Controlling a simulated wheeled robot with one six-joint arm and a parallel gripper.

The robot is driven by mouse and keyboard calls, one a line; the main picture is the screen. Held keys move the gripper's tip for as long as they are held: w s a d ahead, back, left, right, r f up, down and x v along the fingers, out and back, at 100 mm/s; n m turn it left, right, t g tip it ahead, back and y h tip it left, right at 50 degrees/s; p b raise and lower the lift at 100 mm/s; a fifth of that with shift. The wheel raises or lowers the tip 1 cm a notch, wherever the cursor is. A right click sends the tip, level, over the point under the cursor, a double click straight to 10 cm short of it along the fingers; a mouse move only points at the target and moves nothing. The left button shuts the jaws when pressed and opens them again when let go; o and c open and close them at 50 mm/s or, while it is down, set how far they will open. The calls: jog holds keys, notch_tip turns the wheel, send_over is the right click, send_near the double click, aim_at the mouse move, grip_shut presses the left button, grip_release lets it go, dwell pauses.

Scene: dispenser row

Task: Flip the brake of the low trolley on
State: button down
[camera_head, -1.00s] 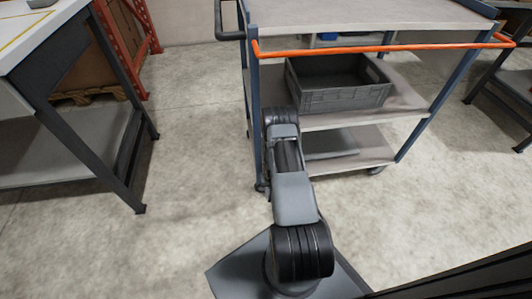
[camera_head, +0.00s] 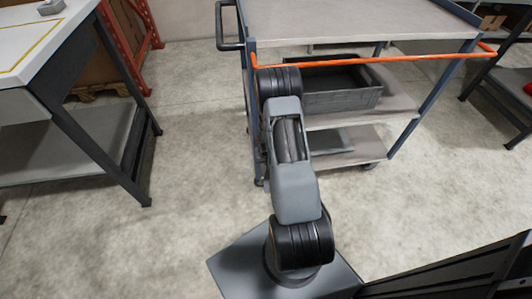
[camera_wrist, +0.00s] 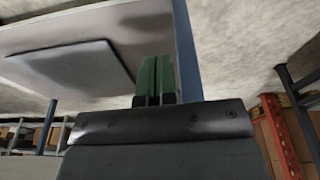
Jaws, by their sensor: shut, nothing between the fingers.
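The trolley (camera_head: 360,25) has blue posts, grey shelves and an orange front handle in the head view. Its lowest shelf (camera_head: 320,162) carries a flat grey panel. A dark caster (camera_head: 259,182) shows at the foot of its front left post, partly behind my arm; I cannot make out a brake lever. My gripper (camera_wrist: 155,80) shows in the wrist view with its green fingers together and nothing between them. It appears close to a blue post (camera_wrist: 187,50) and a shelf with a grey panel (camera_wrist: 70,65). My arm hides the gripper in the head view.
A grey crate (camera_head: 342,88) sits on the trolley's middle shelf. A workbench (camera_head: 75,115) stands at left, with an orange rack (camera_head: 142,25) behind it. Another table stands at the right edge. The floor (camera_head: 195,150) between workbench and trolley is clear.

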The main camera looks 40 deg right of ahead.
jog(key=shift+a+r+p, duration=0.2)
jog(key=shift+r+p, duration=0.15)
jog(key=shift+r, duration=0.95)
jog(key=shift+a+r+p, duration=0.2)
jog(key=shift+r+p, duration=0.15)
jog(key=shift+r, duration=0.95)
jog(key=s+a+r+g+p, duration=0.1)
jog(key=s+a+r+g, duration=0.15)
jog(key=s, duration=0.35)
jog(key=s+a+r+n+t+p, duration=0.1)
jog(key=s+a+r+p, duration=0.2)
jog(key=r, duration=1.5)
jog(key=s+a+r+n+t+p, duration=0.1)
jog(key=s+a+r+n+p, duration=0.1)
jog(key=a+r+p, duration=0.5)
jog(key=s+a+r+n+t+y+p, duration=0.1)
jog(key=s+a+r+p, duration=0.3)
jog(key=r+p, duration=0.9)
notch_tip(320, 180, up, 17)
jog(key=shift+a+r+n+t+p, duration=0.1)
jog(key=shift+a+n+t+p, duration=0.4)
jog(key=shift+a, duration=0.35)
